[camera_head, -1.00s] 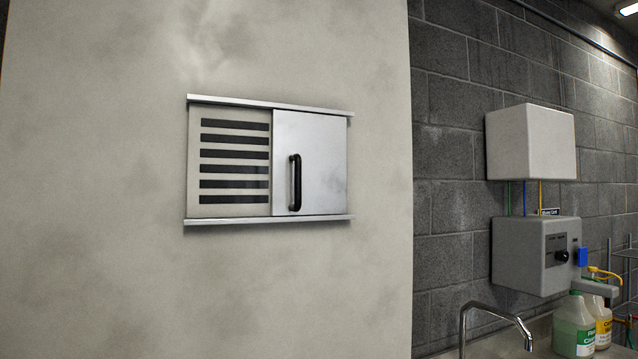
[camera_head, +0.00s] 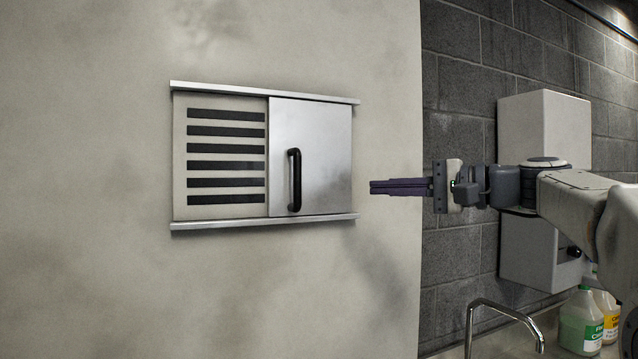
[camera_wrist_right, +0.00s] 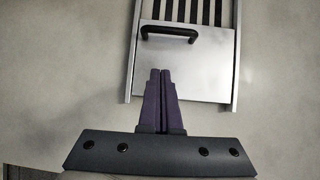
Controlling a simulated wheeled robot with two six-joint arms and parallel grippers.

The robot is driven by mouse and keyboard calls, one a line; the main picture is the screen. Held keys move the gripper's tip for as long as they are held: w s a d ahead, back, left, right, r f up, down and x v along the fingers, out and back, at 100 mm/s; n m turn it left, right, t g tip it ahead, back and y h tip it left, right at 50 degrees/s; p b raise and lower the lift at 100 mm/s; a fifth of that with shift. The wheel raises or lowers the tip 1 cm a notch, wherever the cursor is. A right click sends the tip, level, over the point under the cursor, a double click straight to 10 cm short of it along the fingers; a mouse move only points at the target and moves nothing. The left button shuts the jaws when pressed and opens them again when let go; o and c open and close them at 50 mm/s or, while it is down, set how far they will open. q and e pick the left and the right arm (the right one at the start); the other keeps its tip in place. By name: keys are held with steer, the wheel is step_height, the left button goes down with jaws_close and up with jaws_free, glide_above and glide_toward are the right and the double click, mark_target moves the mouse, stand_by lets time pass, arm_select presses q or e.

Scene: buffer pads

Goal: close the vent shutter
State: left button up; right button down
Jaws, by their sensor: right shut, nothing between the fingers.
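The vent shutter (camera_head: 325,150) is a smooth metal panel with a black bar handle (camera_head: 294,180), set between two horizontal rails on a pale wall. It covers the right part of the frame, and the slotted vent (camera_head: 226,215) shows uncovered at the left. My right gripper (camera_head: 372,187) is shut and empty, just right of the shutter and apart from the handle. In the right wrist view its purple fingers (camera_wrist_right: 160,72) are together, near the shutter's edge (camera_wrist_right: 190,85), with the handle (camera_wrist_right: 168,34) beyond. My left gripper is not in view.
The pale wall (camera_head: 90,280) around the vent is clear. To the right are a dark block wall, a grey box partly behind my right arm (camera_head: 545,115), a curved faucet (camera_head: 500,310) and bottles (camera_head: 580,325).

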steer(key=r, duration=0.2)
steer(key=p, duration=0.5)
glide_toward(318, 179)
steer(key=s+a, duration=0.1)
steer(key=a, duration=0.3)
arm_select(q)
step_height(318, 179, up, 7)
steer(key=p, duration=0.2)
arm_select(e)
steer(key=a, duration=0.4)
steer(key=shift+s+a+f, duration=0.1)
steer(key=shift+s, duration=0.1)
